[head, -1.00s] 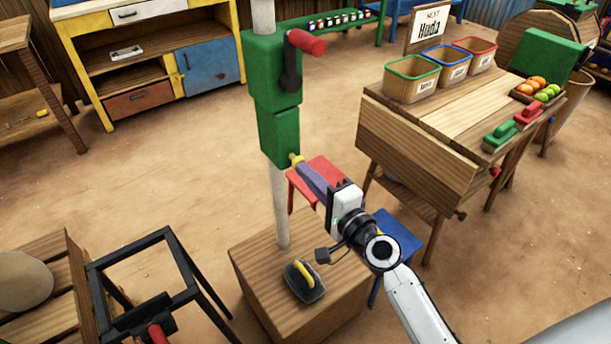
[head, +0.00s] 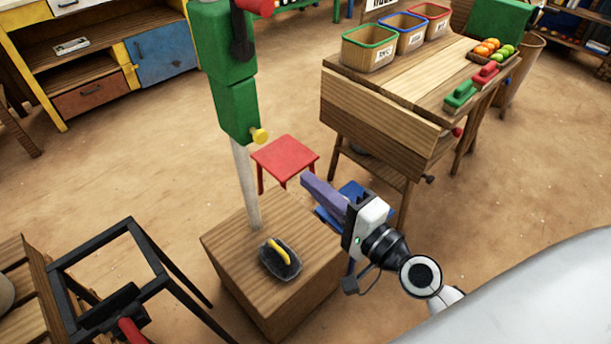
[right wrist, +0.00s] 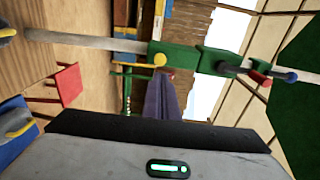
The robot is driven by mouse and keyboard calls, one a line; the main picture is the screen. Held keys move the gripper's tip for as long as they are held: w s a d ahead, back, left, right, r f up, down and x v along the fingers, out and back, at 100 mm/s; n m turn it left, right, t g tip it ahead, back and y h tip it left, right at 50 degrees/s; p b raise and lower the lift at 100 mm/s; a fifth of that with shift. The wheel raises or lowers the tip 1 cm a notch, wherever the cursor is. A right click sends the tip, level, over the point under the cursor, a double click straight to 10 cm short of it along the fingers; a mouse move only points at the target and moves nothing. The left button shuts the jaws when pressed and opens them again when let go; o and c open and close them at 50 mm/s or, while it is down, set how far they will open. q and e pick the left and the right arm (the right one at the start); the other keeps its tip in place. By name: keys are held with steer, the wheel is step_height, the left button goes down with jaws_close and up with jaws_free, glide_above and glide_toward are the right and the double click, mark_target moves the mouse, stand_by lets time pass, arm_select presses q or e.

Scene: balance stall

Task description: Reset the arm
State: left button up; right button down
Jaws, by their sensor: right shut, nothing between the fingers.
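My right gripper (head: 308,180) has purple fingers pressed together with nothing between them. It is in open air to the right of the post and in front of the red stool. The pale post (head: 243,180) carries a green housing (head: 237,108) with a yellow knob (head: 259,136) at its lower right and a red-handled crank (head: 243,38) above. The gripper is apart from the knob. In the right wrist view the shut fingers (right wrist: 160,100) show below the yellow knob (right wrist: 160,60), with a gap. My left gripper is not in view.
The post stands on a wooden block (head: 222,262) bearing a dark tool with a yellow handle (head: 281,258). A red stool (head: 285,155) and a blue one (head: 345,200) are near the gripper. A wooden stall (head: 375,110) is at right, a black frame (head: 95,250) at lower left.

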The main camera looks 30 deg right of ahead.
steer(key=shift+s, duration=0.15)
steer(key=s+a+f+n+g+h+p, duration=0.1)
steer(key=s+a+f+n+g, duration=0.1)
steer(key=s+f+n+g, duration=0.2)
steer(key=s+a+f+n+g, duration=0.3)
steer(key=s+f+n, duration=0.8)
steer(key=f, duration=0.7)
steer(key=shift+a+f+n+g+h+p, duration=0.35)
steer(key=shift+n+g, duration=0.55)
steer(key=shift+n, duration=0.3)
steer(key=c, duration=2.5)
jaws_free()
steer(key=shift+r, duration=0.1)
